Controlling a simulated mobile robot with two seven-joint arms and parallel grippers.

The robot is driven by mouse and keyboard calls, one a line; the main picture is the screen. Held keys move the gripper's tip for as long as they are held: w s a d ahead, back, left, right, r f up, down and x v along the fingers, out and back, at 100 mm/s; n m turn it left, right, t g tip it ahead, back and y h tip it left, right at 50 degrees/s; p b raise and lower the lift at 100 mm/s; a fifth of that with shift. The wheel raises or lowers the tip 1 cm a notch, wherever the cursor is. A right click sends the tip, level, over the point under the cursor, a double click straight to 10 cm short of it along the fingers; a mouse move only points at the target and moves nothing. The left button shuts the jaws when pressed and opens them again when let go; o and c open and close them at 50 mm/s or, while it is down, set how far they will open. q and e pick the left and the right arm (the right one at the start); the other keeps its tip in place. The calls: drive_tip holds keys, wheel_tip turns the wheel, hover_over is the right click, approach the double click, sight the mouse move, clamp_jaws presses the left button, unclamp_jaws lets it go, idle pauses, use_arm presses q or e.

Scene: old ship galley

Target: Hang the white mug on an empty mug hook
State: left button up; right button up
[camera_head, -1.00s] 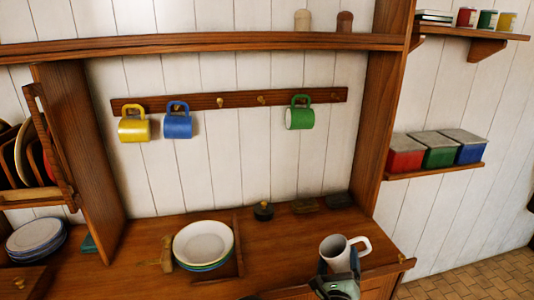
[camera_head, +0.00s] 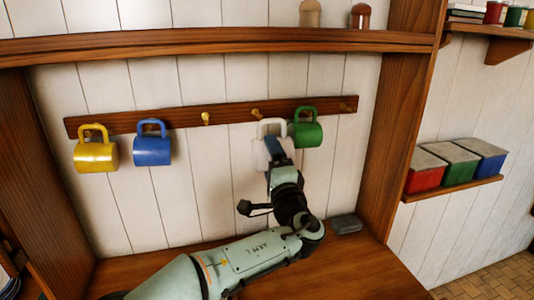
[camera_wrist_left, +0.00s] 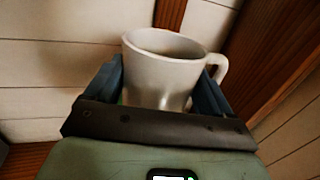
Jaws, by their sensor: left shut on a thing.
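The white mug (camera_head: 261,150) is held up against the hook rail (camera_head: 232,114), just left of the green mug (camera_head: 307,130). Its handle points up, close to a hook (camera_head: 256,113); I cannot tell whether the handle is around that hook. My left gripper (camera_head: 276,150) is shut on the mug's body and partly hides it. In the left wrist view the mug (camera_wrist_left: 165,75) sits between the fingers of the gripper (camera_wrist_left: 162,95). My right gripper is not in view.
A yellow mug (camera_head: 95,153) and a blue mug (camera_head: 152,148) hang on the left part of the rail. A shelf (camera_head: 180,46) runs above it. A wooden post (camera_head: 390,150) stands on the right. A dark block (camera_head: 346,223) lies on the counter (camera_head: 345,275).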

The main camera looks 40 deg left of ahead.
use_arm(q)
drive_tip(key=shift+a+r, duration=0.15)
drive_tip(key=shift+r, duration=0.05)
drive_tip(key=shift+w+a+r+p, duration=0.1)
drive_tip(key=shift+w+a+p, duration=0.15)
drive_tip(key=shift+p, duration=0.15)
drive_tip(key=w+a+f+p, duration=0.1)
drive_tip(key=w+a+p, duration=0.4)
drive_tip(key=w+a, duration=0.2)
drive_tip(key=shift+a+f, duration=0.3)
drive_tip(key=shift+a, duration=0.7)
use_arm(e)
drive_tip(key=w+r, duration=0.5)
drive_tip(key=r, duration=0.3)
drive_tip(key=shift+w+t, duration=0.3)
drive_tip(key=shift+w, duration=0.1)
use_arm(q)
drive_tip(key=shift+w, duration=0.15)
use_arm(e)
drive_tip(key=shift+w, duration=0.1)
